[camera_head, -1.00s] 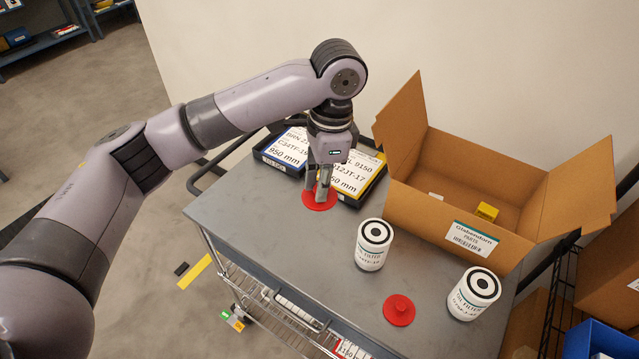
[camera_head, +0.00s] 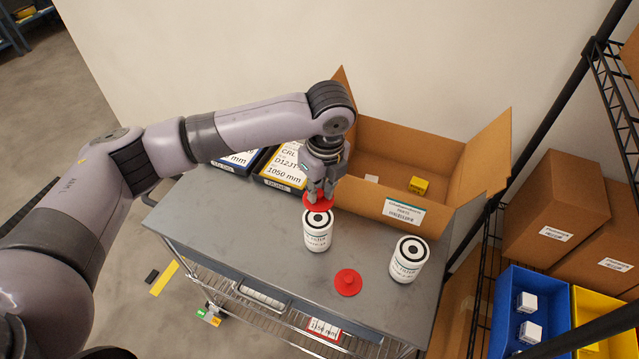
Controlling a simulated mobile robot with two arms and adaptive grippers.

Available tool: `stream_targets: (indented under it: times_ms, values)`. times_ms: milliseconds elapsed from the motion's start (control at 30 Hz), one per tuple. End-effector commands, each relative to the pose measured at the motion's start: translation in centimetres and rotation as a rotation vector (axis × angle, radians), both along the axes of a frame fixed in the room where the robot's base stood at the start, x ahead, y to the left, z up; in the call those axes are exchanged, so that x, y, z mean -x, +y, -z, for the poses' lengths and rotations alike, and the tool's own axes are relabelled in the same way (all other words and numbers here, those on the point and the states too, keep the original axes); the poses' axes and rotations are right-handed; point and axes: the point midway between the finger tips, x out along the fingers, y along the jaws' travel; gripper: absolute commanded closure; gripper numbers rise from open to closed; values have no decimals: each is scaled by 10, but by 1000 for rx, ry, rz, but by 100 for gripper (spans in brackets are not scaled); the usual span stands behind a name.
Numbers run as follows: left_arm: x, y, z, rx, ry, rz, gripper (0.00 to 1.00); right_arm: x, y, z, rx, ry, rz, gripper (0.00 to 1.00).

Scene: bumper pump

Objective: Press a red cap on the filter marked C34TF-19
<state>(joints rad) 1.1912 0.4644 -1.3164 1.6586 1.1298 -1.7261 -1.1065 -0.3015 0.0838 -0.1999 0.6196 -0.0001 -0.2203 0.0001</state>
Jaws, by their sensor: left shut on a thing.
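My left gripper (camera_head: 321,188) is shut on a red cap (camera_head: 316,202), pointing down. The cap is at the back edge of the left white filter's (camera_head: 318,236) top in the picture; I cannot tell whether they touch. That filter stands upright, its dark centre hole visible. A second white filter (camera_head: 407,262) stands upright to the right, uncapped. A second red cap (camera_head: 348,282) lies on the grey cart top (camera_head: 230,240) between and in front of the filters. The filters' small print is not readable, so I cannot tell which is C34TF-19. My right gripper is out of view.
An open cardboard box (camera_head: 399,211) with a yellow item (camera_head: 418,185) stands behind the filters. A yellow-edged labelled bin (camera_head: 284,170) and a blue-edged bin (camera_head: 238,162) are at the back left. A wire shelf with cartons and bins is right. The cart's left part is clear.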

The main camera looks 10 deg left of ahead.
Motion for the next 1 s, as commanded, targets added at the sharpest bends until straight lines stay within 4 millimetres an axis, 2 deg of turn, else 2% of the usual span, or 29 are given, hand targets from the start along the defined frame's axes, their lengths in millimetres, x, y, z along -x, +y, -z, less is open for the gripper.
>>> stream_targets:
  times_ms: [267,667,1000]
  values:
    - [0,0,14,-1,-1,1,93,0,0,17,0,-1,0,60]
    - [0,1,46,-1,-1,-1,93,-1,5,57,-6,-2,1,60]
    - [0,0,63,0,1,0,93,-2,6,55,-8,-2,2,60]
